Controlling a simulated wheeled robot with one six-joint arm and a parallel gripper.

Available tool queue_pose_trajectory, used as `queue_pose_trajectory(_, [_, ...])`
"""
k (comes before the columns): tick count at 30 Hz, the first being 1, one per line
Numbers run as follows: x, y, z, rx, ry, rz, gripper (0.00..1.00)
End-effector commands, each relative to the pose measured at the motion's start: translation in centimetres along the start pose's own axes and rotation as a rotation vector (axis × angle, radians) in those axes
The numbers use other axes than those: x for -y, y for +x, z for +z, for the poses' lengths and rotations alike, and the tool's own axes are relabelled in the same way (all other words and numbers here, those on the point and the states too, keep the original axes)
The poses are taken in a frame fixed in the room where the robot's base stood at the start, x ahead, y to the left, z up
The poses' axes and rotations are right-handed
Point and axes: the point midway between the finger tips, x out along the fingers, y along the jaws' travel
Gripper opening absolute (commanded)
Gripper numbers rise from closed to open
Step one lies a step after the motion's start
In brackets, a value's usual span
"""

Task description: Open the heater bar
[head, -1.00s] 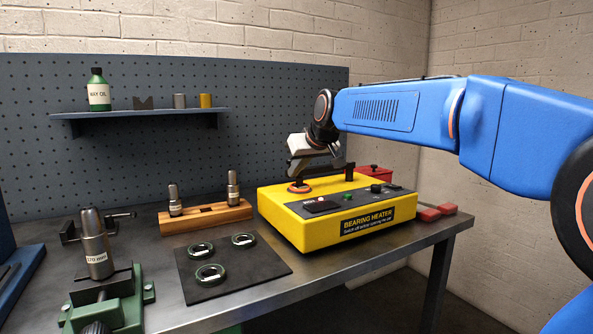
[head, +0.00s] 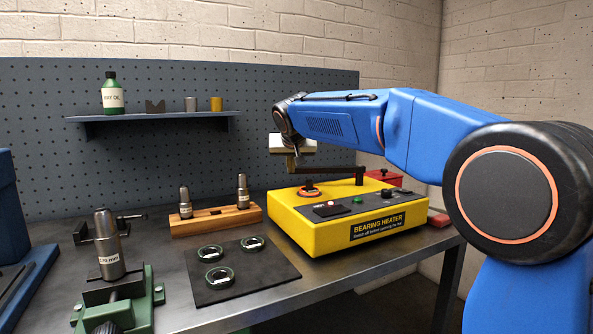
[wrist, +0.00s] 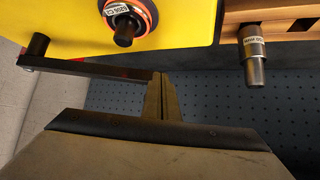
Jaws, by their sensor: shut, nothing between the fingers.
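The yellow bearing heater (head: 300,232) stands on the bench. Its dark heater bar (head: 330,170) runs left from a post (head: 359,176) at the heater's back right. In the wrist view the bar (wrist: 95,69) reaches past the heater's edge, clear of the dark upright core (wrist: 124,35). A bearing with an orange ring (wrist: 143,10) sits around that core; it also shows in the head view (head: 309,192). My gripper (head: 291,168) is shut and empty at the bar's free end. In the wrist view its fingertips (wrist: 161,78) meet the bar's end; touching cannot be told for certain.
A wooden rack (head: 215,222) with two metal pieces stands left of the heater. A dark mat (head: 240,285) holds three green rings. A green vise (head: 118,295) is front left. A red box (head: 384,177) is behind the heater. The pegboard (head: 200,150) stands behind.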

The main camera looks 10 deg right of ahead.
Motion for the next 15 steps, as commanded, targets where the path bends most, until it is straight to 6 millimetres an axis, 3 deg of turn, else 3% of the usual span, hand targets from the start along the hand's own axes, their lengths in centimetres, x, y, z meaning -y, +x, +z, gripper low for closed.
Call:
queue_pose_trajectory(6, [0.6,3.1,-2.6,0.001,0.103,0.118,0.00])
queue_pose_trajectory(15, [0.2,6.1,-5.3,0.001,0.220,0.246,0.00])
